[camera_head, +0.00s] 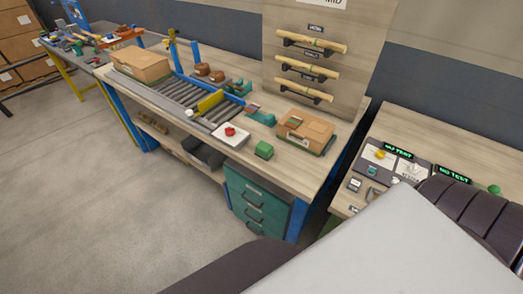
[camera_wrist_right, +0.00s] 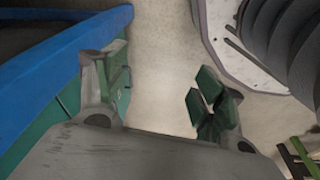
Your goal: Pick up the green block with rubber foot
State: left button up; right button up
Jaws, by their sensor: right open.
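A small green block (camera_head: 264,150) sits on the wooden workbench near its front edge, between the white box with a red button and the cardboard box. Whether it has a rubber foot is too small to tell. My right gripper (camera_wrist_right: 164,92) shows in the right wrist view, open and empty, with bare floor between its fingers. It is beside the blue bench leg (camera_wrist_right: 60,62), and the green block is not in that view. My left gripper is not in view.
The workbench (camera_head: 290,172) holds a roller conveyor (camera_head: 188,97), a white red-button box (camera_head: 230,133) and a cardboard box (camera_head: 306,131). A green drawer unit (camera_head: 258,203) stands below. A second bench (camera_head: 433,131) with test panels is at right. Floor (camera_head: 110,220) is clear at left.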

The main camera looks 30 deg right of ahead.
jog(key=w+a+r+p, duration=0.15)
jog(key=w+r, duration=0.25)
jog(key=r, duration=0.8)
jog(key=w+a+r+t+y, duration=0.15)
jog(key=w+r, duration=0.25)
jog(key=r, duration=0.7)
jog(key=w+a+r+p, duration=0.15)
jog(key=w+r, duration=0.35)
jog(key=r, duration=0.7)
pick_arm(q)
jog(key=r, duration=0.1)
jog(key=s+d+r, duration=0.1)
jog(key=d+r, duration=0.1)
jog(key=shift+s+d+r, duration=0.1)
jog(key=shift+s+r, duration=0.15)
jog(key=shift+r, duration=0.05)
pick_arm(e)
notch_tip(320, 180, up, 23)
jog(key=n+g+h, duration=0.2)
jog(key=g, duration=0.2)
send_over(264, 146)
jog(key=shift+s+t+y, duration=0.15)
jog(key=shift+t+y, duration=0.1)
jog(key=shift+f, duration=0.1)
pick_arm(q)
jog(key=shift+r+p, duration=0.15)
jog(key=shift+p, duration=0.2)
pick_arm(e)
jog(key=shift+f, duration=4.25)
